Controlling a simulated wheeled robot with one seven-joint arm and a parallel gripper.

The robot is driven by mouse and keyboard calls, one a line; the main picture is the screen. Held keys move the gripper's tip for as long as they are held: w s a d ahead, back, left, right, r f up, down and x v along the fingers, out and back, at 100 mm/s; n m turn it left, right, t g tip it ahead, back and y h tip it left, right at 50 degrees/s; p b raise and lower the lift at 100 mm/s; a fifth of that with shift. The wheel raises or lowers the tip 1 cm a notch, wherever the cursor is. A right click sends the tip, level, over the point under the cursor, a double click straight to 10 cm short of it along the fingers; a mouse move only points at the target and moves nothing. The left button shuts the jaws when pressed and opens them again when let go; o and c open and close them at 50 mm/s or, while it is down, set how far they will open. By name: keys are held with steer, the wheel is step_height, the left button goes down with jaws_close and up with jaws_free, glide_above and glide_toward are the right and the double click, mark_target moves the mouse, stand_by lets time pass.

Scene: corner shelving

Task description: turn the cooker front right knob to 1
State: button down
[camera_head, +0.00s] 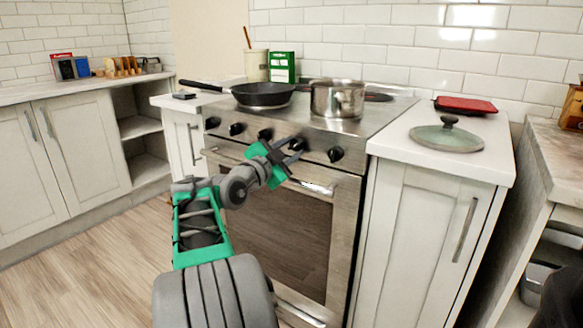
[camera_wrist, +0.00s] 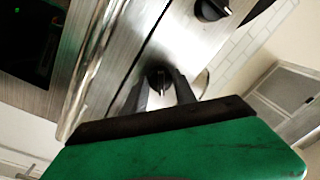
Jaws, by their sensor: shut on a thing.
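The cooker (camera_head: 290,225) is a steel oven with a row of dark knobs along its front panel. My gripper (camera_head: 297,150) reaches the panel from the front and is shut on the knob (camera_head: 298,143) second from the right. In the wrist view this knob (camera_wrist: 162,82) sits between the two dark fingers of my gripper (camera_wrist: 163,95), with a pale line on its face. The rightmost knob (camera_head: 335,154) is free, to the right of my gripper. The number marks are too small to read.
A black frying pan (camera_head: 263,94) and a steel pot (camera_head: 337,98) stand on the hob. The oven door handle (camera_head: 312,187) runs just below the knobs. A glass lid (camera_head: 446,138) and a red item (camera_head: 465,105) lie on the right counter. Floor at left is clear.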

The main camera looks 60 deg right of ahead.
steer(key=shift+m+b, duration=0.5)
steer(key=shift+b, duration=0.15)
steer(key=c, duration=1)
jaws_free()
steer(key=shift+a, duration=0.1)
steer(key=a+p, duration=0.1)
steer(key=a, duration=0.6)
steer(key=shift+w+a+f, duration=0.2)
steer(key=shift+w+a, duration=0.1)
steer(key=shift+w, duration=0.15)
